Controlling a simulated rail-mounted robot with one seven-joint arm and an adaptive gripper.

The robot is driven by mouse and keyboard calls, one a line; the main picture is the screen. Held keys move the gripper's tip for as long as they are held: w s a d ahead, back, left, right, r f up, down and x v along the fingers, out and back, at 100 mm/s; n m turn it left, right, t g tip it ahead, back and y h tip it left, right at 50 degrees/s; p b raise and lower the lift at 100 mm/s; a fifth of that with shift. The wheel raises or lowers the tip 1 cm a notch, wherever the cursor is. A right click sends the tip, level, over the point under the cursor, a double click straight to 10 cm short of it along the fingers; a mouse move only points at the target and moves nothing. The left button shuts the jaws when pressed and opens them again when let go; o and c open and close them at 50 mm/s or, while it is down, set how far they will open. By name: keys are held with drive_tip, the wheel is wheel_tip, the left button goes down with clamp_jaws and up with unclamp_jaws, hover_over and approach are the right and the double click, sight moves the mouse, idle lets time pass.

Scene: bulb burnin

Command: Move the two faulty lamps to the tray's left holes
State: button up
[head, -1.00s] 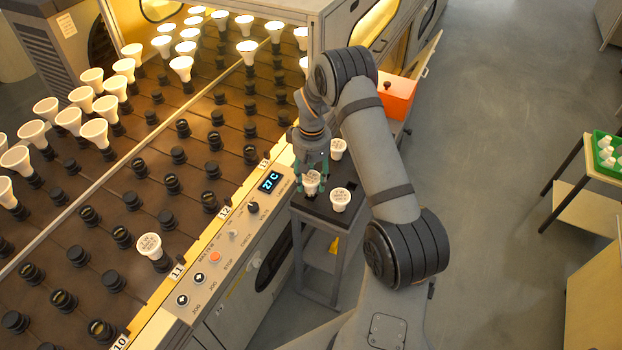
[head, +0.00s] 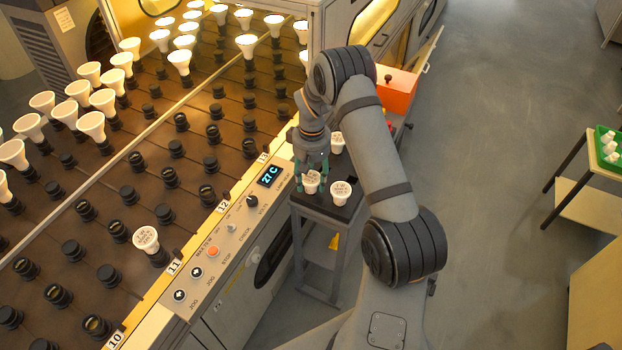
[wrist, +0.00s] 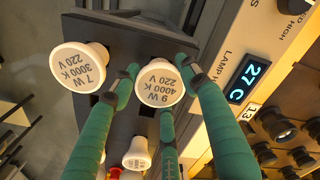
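My gripper (wrist: 160,78), with green fingers, is around a white lamp marked 9 W 4000 K (wrist: 160,83); its dark pads meet the rim. In the head view this lamp (head: 311,183) is low over the dark tray top (head: 322,208); whether its base is in a hole is hidden. A lamp marked 7 W 3000 K (wrist: 78,68) stands beside it on the tray, also seen in the head view (head: 341,193). A third lamp (head: 336,143) stands at the tray's far end. Which lamps are faulty is not clear.
The conveyor (head: 110,215) left of the tray carries rows of sockets and several lamps, with one lettered lamp (head: 146,240) near its edge. A control panel (head: 215,245) borders it. An orange box (head: 397,95) stands behind. A green tray (head: 607,163) is far right; floor between is clear.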

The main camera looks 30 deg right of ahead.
drive_tip(key=o, duration=0.5)
drive_tip(key=shift+r, duration=0.15)
wheel_tip(320, 180, up, 12)
drive_tip(key=shift+s+f, duration=0.1)
idle(0.3)
